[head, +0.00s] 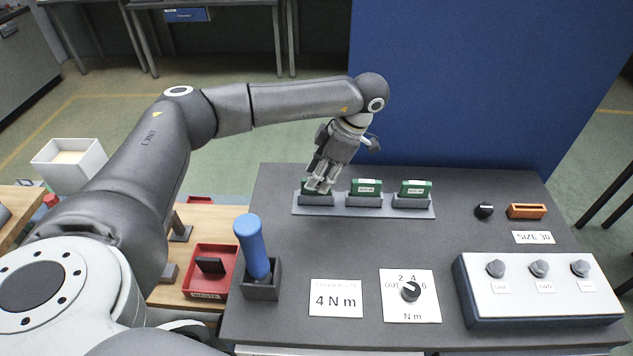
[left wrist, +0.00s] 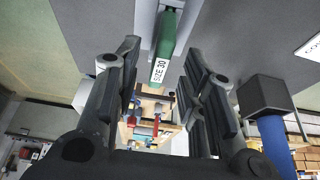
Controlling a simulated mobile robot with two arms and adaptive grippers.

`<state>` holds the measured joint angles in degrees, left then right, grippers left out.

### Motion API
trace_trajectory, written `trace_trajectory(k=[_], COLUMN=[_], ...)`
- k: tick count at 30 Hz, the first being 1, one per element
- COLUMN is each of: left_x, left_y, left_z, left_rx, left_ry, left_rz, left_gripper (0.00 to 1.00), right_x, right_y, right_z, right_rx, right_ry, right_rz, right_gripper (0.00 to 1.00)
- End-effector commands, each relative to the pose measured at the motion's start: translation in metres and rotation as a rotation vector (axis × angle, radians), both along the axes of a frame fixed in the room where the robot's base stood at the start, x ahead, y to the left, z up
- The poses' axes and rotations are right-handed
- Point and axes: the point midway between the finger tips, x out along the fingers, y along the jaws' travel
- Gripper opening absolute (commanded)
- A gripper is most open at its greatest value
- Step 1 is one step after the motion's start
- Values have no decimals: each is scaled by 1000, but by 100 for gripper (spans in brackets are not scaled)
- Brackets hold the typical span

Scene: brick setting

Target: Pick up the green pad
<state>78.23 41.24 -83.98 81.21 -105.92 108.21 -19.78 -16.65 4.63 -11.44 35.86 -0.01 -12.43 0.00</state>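Several green pads stand in a row in grey holders on a light grey strip (head: 300,211). The middle pad (head: 366,186) and the right pad (head: 415,188) are in plain view. The left pad (head: 306,185) is mostly hidden behind my left gripper (head: 320,187), which points down at it. In the left wrist view, a green pad (left wrist: 166,36) with a "SIZE 30" label lies between and just beyond the fingertips of my open left gripper (left wrist: 163,62). I cannot tell whether the fingers touch it. My right gripper is not in view.
A blue-handled tool (head: 251,246) stands in a dark holder. A red tray (head: 211,272) is to its left. An orange block (head: 526,211), a black knob (head: 484,210), a "SIZE 30" card (head: 533,237) and a white panel with knobs (head: 520,285) are at the right.

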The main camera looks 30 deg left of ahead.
Motion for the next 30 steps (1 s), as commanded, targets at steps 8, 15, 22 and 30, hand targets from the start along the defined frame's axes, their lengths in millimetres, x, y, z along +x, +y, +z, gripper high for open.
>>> trace_trajectory(k=[8, 15, 22, 30], left_x=[-5, -4, -4, -4], left_y=[7, 7, 7, 7], left_z=[-20, -20, -20, -20], left_rx=[-1, -1, -1, -1], left_ry=[-1, -1, -1, -1], left_rz=[0, 0, 0, 0], left_gripper=[38, 27, 0, 0], right_x=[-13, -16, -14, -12], right_y=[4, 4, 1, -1], right_z=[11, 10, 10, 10], right_rx=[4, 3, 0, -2], right_ry=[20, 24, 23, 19], right_rz=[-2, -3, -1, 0], right_gripper=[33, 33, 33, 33])
